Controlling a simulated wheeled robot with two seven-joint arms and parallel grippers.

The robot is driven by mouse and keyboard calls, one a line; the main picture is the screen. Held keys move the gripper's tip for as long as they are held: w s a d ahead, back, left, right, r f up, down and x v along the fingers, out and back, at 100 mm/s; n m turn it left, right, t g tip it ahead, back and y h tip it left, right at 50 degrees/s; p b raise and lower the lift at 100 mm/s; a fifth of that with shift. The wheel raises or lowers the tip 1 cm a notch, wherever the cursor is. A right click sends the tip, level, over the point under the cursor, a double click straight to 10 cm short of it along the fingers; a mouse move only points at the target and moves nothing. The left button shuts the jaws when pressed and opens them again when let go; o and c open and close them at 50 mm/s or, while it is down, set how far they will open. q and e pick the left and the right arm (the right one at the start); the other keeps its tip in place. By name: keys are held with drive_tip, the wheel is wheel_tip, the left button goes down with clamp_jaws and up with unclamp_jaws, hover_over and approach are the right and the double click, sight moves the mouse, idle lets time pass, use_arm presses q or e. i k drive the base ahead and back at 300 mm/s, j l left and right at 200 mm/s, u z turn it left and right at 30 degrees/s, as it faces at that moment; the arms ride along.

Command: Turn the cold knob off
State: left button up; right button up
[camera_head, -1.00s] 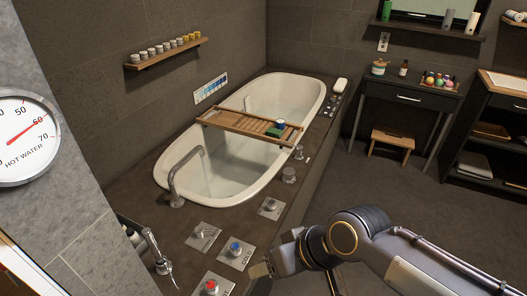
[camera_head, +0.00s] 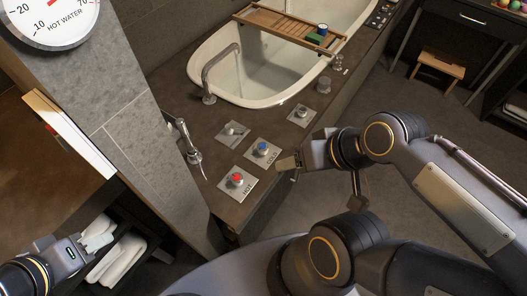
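The cold knob (camera_head: 262,149) has a blue cap and sits on a square metal plate marked COLD on the tub's dark ledge. The hot knob (camera_head: 237,180), with a red cap, is on a similar plate nearer to me. My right gripper (camera_head: 287,163) reaches in from the right, with its fingertips over the ledge edge just right of the cold plate, apart from the blue cap. Its finger gap cannot be made out. My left gripper (camera_head: 88,246) is low at the left in front of white towels, far from the knobs; its opening is unclear.
The tub (camera_head: 215,72) with its spout (camera_head: 207,78) lies behind the knobs. Other plates with controls (camera_head: 233,133) (camera_head: 302,115) are close by. A stone pillar (camera_head: 140,120) and a metal fixture (camera_head: 187,146) stand left. A HOT WATER gauge (camera_head: 48,12) is partly cut off.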

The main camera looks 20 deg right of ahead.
sight(262, 147)
drive_tip(key=l+u, duration=0.3)
drive_tip(key=u, duration=0.15)
drive_tip(key=l+u, duration=0.4)
drive_tip(key=k+j, duration=0.05)
drive_tip(key=j, duration=0.1)
